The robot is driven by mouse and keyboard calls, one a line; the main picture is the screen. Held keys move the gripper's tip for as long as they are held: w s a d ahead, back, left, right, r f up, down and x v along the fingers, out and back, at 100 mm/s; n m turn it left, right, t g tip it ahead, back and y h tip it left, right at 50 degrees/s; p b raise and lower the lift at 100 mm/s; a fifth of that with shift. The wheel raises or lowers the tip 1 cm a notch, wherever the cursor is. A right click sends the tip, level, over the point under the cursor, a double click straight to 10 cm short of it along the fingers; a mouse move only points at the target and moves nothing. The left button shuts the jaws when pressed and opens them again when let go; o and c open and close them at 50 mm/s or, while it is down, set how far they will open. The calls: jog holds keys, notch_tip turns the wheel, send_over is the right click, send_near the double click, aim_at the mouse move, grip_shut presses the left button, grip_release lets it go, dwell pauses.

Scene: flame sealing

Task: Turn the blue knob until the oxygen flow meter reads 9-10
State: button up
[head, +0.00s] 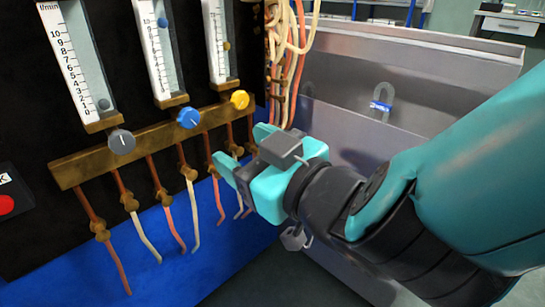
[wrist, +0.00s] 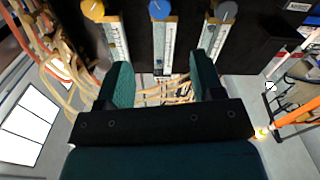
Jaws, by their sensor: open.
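The blue knob (head: 188,118) sits in the middle of the brass bar, below the middle flow meter (head: 165,50). A blue float (head: 162,21) stands high in that meter's tube; its exact reading is too small to tell. My gripper (head: 240,148) is open and empty, to the lower right of the blue knob and apart from it. In the wrist view the blue knob (wrist: 159,9) is at the top edge, beyond the gap between my open fingers (wrist: 162,68).
A grey knob (head: 122,141) is left of the blue knob and a yellow knob (head: 239,99) is right, each below its own meter. Thin hoses (head: 160,198) hang under the brass bar (head: 75,171). More tubes (head: 290,60) bunch at the panel's right side.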

jog(key=b+v, duration=0.3)
jog(key=b, duration=0.1)
jog(key=shift+s+d+b, duration=0.1)
jog(key=shift+b, duration=0.2)
